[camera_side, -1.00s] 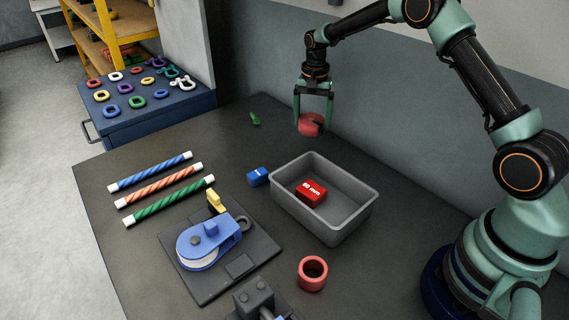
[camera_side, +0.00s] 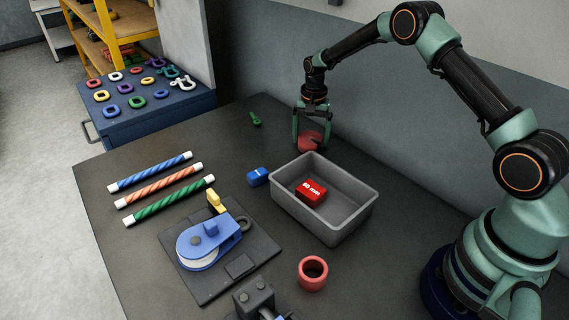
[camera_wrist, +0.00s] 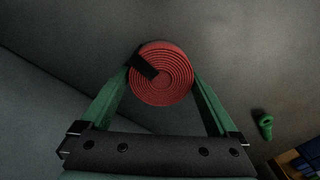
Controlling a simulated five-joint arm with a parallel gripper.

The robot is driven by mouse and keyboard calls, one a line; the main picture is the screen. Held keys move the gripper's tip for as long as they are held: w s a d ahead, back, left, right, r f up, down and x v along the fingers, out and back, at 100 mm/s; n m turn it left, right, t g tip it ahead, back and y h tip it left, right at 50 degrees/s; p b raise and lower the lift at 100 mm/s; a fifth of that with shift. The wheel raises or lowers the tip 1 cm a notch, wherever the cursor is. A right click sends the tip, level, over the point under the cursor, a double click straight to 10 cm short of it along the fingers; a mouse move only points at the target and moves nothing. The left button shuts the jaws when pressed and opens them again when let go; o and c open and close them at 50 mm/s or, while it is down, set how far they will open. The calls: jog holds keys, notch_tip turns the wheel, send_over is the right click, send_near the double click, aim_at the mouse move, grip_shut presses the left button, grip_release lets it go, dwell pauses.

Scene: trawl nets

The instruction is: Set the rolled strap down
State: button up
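The rolled strap is a red coil with a black tab. In the side view the rolled strap (camera_side: 309,142) is low behind the grey bin, between the fingers of my gripper (camera_side: 311,144). In the wrist view the rolled strap (camera_wrist: 163,77) shows its spiral face, with a green finger of my gripper (camera_wrist: 162,80) against each side. My gripper is shut on it. The strap is at or just above the table top; I cannot tell whether it touches.
A grey bin (camera_side: 356,205) holding a red block (camera_side: 311,192) stands just in front. A blue block (camera_side: 258,177) lies left of the bin, and a small green piece (camera_side: 255,119) lies farther back. The wall (camera_side: 440,150) is close behind. Table left of the strap is clear.

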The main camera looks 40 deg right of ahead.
aim_at(311, 137)
jog(key=shift+r, duration=0.1)
notch_tip(311, 137, up, 12)
jog(key=s+a+r+n+t, duration=0.3)
jog(key=s+a+r+n, duration=0.2)
jog(key=s+r, duration=0.55)
jog(key=s+a+r+n+t, duration=0.1)
jog(key=s+a+n, duration=0.1)
jog(key=s, duration=0.4)
jog(key=s+a+r+n+t, duration=0.1)
jog(key=s+a+n, duration=0.1)
jog(key=s+n, duration=0.2)
jog(key=s, duration=0.3)
jog(key=shift+s+a+t, duration=0.15)
jog(key=shift+t, duration=0.15)
